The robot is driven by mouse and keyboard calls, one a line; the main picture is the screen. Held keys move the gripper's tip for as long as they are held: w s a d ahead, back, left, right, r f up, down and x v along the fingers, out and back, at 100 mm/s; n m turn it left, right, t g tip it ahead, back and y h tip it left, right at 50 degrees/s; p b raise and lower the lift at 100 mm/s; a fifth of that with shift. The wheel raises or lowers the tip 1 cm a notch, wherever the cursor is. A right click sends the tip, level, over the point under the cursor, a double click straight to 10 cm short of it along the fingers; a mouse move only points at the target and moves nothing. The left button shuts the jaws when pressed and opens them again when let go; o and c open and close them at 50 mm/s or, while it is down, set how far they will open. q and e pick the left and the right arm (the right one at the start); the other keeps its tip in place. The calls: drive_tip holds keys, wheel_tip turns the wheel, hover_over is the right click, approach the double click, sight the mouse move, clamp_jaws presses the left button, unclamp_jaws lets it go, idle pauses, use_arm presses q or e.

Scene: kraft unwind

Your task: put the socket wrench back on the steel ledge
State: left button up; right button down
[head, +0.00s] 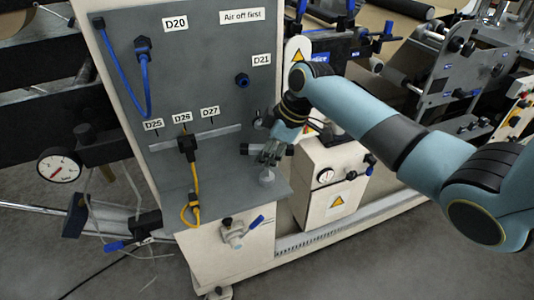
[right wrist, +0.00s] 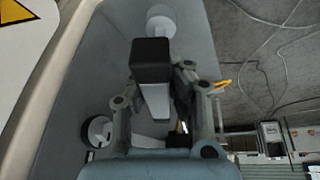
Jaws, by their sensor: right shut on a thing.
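My right gripper (head: 270,154) is low over the right part of the grey steel ledge (head: 222,207), in front of the grey panel. It is shut on the socket wrench, which shows in the right wrist view (right wrist: 154,95) as a dark block end and a pale grey bar between the fingers. In the head view the wrench is small and mostly lost among the fingers. Whether it touches the ledge I cannot tell. My left gripper is not in view.
A pale round piece (head: 267,176) stands on the ledge just below my right gripper. A yellow cable (head: 195,183) hangs at the ledge's left, from a black plug (head: 187,147). A blue-handled valve (head: 232,231) is below the ledge's front. The ledge's middle is bare.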

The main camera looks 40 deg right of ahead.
drive_tip(key=c, duration=1.4)
unclamp_jaws()
drive_tip(key=shift+o, duration=0.2)
drive_tip(key=v, duration=1.2)
drive_tip(key=shift+r, duration=0.1)
drive_tip(key=shift+w, duration=0.1)
